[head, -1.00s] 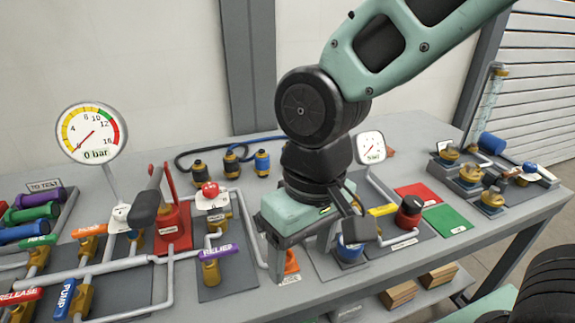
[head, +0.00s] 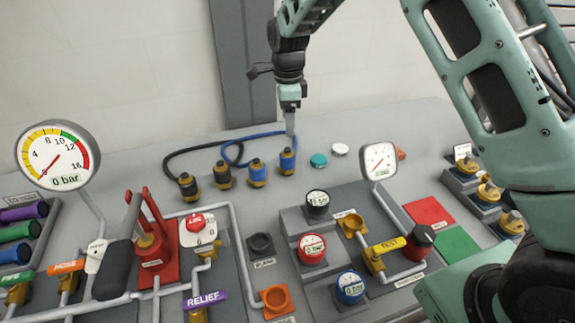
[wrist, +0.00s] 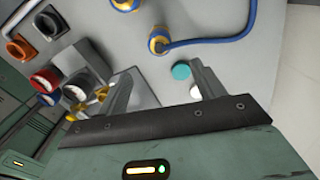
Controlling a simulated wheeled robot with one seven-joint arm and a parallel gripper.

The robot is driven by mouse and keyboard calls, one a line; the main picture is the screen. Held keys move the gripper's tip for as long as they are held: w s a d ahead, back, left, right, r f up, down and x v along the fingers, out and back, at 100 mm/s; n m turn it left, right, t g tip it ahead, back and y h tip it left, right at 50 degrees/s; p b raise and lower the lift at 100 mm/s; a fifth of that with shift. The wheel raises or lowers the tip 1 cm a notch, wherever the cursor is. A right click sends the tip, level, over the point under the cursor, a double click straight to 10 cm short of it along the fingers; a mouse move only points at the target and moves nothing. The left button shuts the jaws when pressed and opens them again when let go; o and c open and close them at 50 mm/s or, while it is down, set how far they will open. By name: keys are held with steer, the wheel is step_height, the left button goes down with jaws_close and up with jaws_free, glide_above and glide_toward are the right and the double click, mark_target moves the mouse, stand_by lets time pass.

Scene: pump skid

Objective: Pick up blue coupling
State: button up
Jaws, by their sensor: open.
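Two blue couplings with brass-coloured bands stand on the grey table in the head view, one at the right (head: 287,161) and one just left of it (head: 256,173). A blue hose runs behind them. My gripper (head: 290,128) points down above the right blue coupling, its fingers seen edge-on. In the wrist view my gripper (wrist: 163,88) is open and empty. There a coupling with the blue hose (wrist: 158,42) lies beyond the fingertips, not between them. Another coupling (wrist: 125,4) is cut by the frame edge.
Two black couplings (head: 188,186) (head: 223,175) stand to the left. A teal cap (head: 319,160) and a white cap (head: 340,150) lie right of the blue couplings.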

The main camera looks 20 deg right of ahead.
mark_target(288, 154)
step_height(288, 154, down, 8)
steer(key=shift+f+p, duration=0.25)
steer(key=shift+p, duration=0.85)
steer(key=shift+f+p, duration=1.3)
steer(key=shift+f, duration=1.45)
steer(key=c, duration=1.2)
